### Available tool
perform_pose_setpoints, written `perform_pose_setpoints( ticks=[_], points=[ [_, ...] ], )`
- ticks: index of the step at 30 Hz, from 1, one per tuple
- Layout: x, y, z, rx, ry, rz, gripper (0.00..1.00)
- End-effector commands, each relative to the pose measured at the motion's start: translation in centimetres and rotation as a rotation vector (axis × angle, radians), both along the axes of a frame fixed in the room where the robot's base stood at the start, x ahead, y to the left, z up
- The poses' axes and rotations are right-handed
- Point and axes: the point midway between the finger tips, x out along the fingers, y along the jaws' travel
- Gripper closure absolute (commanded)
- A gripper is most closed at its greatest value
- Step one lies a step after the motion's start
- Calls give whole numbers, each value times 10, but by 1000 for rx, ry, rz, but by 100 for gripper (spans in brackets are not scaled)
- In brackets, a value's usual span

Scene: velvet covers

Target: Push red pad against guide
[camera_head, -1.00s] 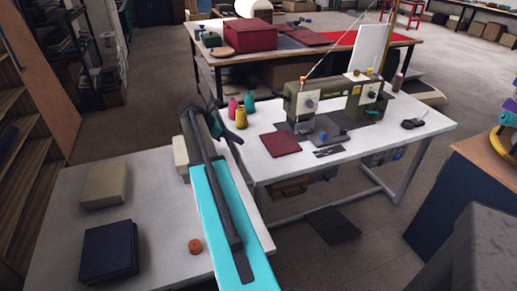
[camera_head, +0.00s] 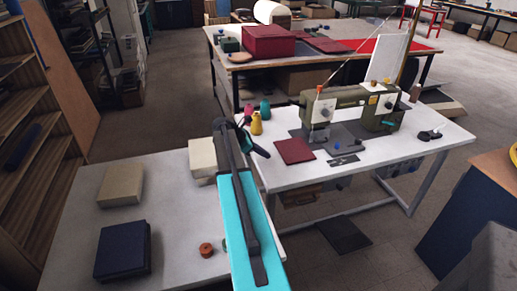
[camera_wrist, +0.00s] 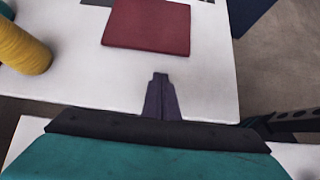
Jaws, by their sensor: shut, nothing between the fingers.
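The red pad (camera_head: 295,151) lies flat on the white sewing table, in front of the sewing machine (camera_head: 345,110). In the wrist view the pad (camera_wrist: 147,25) is at the top, a little left of centre. My gripper (camera_wrist: 160,75) is shut and empty, its fingers pointing toward the pad with a gap of white table between in the picture. In the head view my gripper (camera_head: 266,154) is at the table's left end, left of the pad. I cannot clearly single out the guide; dark plates (camera_head: 343,160) lie right of the pad by the machine.
Yellow, teal and pink thread cones (camera_head: 257,123) stand at the table's back left, close to my arm. A nearer table carries a beige block (camera_head: 121,185), a navy block (camera_head: 124,250) and a small orange round thing (camera_head: 206,250). Bare white tabletop lies before the pad.

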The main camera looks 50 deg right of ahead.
Motion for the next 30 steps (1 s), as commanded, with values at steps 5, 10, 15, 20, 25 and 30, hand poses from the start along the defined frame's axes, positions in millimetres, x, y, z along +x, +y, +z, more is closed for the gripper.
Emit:
perform_pose_setpoints(
  ticks=[5, 10, 15, 20, 25, 30],
  points=[
    [-12, -15, -17, 1, 1, -1, 100],
    [-24, -33, -14, 0, 0, -1, 100],
    [-31, -42, -15, 0, 1, 1, 100],
    [-33, -45, -16, 0, 0, 1, 100],
    [-32, -44, -16, 0, 0, 1, 100],
    [-34, -46, -16, 0, 0, 1, 100]
  ],
)
